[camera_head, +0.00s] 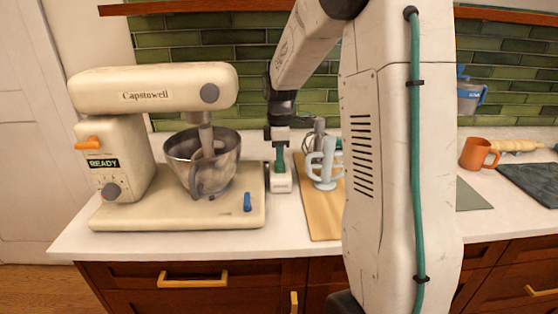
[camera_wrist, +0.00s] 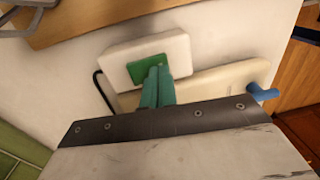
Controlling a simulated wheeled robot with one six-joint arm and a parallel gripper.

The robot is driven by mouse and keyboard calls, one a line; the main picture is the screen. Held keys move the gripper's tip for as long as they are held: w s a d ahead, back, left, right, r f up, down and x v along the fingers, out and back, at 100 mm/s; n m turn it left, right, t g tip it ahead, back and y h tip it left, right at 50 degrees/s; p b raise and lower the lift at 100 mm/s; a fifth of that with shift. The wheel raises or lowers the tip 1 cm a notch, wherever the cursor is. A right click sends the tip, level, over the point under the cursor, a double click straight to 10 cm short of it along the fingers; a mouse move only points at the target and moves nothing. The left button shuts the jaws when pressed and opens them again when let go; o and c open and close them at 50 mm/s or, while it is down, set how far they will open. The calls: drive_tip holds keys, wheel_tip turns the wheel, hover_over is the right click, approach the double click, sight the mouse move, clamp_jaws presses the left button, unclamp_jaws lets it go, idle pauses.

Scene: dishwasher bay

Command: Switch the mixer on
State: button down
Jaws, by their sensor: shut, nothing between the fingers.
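The cream mixer (camera_head: 150,88) stands on the left of the counter. Its display (camera_head: 103,163) reads "READY". An orange lever (camera_head: 88,143) and a grey knob (camera_head: 111,191) are on its column, and a blue lever (camera_head: 247,202) is on its base. A small white box (camera_head: 281,186) stands just right of the base; in the wrist view its top has a green pad (camera_wrist: 139,69). My gripper (camera_head: 281,163) is shut and empty, its teal fingertips (camera_wrist: 160,75) pointing down at the pad. I cannot tell whether they touch it.
A steel bowl (camera_head: 182,152) sits under the mixer head. A wooden board (camera_head: 316,222) with a pale blue mug rack (camera_head: 325,165) is close right of the box. An orange mug (camera_head: 477,153) stands farther right. Bare counter lies in front of the box.

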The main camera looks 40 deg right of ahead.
sight(280, 170)
drive_tip(key=shift+w+d+r, duration=0.15)
drive_tip(key=shift+w+d, duration=0.1)
drive_tip(key=shift+w, duration=0.15)
wheel_tip(280, 170, up, 14)
drive_tip(key=s+a, duration=0.1)
drive_tip(key=shift+s, duration=0.2)
idle(0.8)
